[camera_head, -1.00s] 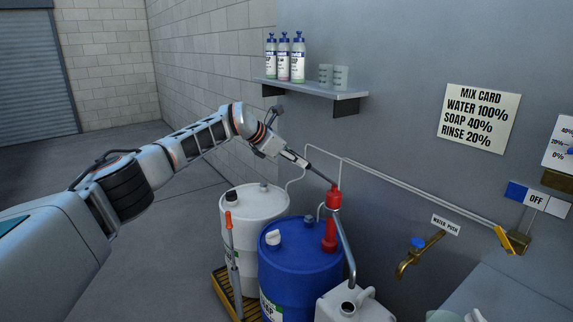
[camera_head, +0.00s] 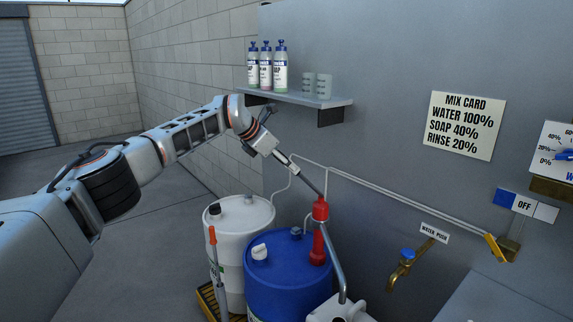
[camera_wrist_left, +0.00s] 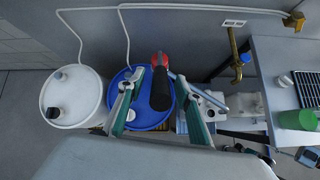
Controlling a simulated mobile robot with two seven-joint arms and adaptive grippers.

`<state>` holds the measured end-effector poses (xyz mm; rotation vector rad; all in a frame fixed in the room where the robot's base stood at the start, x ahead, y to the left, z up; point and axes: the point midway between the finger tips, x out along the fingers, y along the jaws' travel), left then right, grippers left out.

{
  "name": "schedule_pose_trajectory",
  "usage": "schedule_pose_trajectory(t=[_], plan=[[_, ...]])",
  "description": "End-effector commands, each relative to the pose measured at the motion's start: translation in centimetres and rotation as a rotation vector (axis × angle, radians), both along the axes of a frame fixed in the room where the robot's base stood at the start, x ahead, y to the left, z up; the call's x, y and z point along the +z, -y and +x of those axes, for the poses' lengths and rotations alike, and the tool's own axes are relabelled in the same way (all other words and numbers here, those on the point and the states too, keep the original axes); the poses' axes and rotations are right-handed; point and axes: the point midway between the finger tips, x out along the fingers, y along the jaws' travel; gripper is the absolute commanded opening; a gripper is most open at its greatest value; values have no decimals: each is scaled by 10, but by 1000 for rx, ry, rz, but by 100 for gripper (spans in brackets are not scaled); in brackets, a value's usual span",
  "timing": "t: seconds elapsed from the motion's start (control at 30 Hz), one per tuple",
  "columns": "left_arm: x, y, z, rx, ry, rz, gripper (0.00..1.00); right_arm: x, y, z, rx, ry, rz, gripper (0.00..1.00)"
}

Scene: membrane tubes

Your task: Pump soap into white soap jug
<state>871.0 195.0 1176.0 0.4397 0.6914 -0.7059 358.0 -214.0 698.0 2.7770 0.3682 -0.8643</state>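The red hand pump (camera_head: 319,240) stands on the blue drum (camera_head: 283,275), with a dark lever slanting up to the left. My left gripper (camera_head: 291,165) is at the upper end of this lever. In the left wrist view, its two fingers (camera_wrist_left: 156,112) are spread, one on each side of the pump's black lever grip (camera_wrist_left: 160,90), with gaps showing. The pump's grey spout (camera_head: 335,265) bends down toward the white soap jug (camera_head: 342,312), which is cut off at the bottom edge. The jug also shows in the left wrist view (camera_wrist_left: 246,106). My right gripper is out of view.
A white drum (camera_head: 232,235) stands left of the blue one, with an orange-handled tool (camera_head: 213,250) before it. A shelf (camera_head: 310,98) holds bottles. A brass tap (camera_head: 402,267) is right of the pump. A green cup (camera_wrist_left: 297,120) stands on the counter at right.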

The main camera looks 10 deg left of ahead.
Motion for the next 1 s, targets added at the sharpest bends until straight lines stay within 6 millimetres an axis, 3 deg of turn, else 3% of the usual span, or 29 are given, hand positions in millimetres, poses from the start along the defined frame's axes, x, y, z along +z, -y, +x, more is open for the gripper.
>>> schedule_pose_trajectory(t=[0.47, 1.0], plan=[[6, -6, -6, 0, -3, 1, 34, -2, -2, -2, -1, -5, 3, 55], [72, -46, -58, 0, -1, 1, 34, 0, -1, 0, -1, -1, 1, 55]])
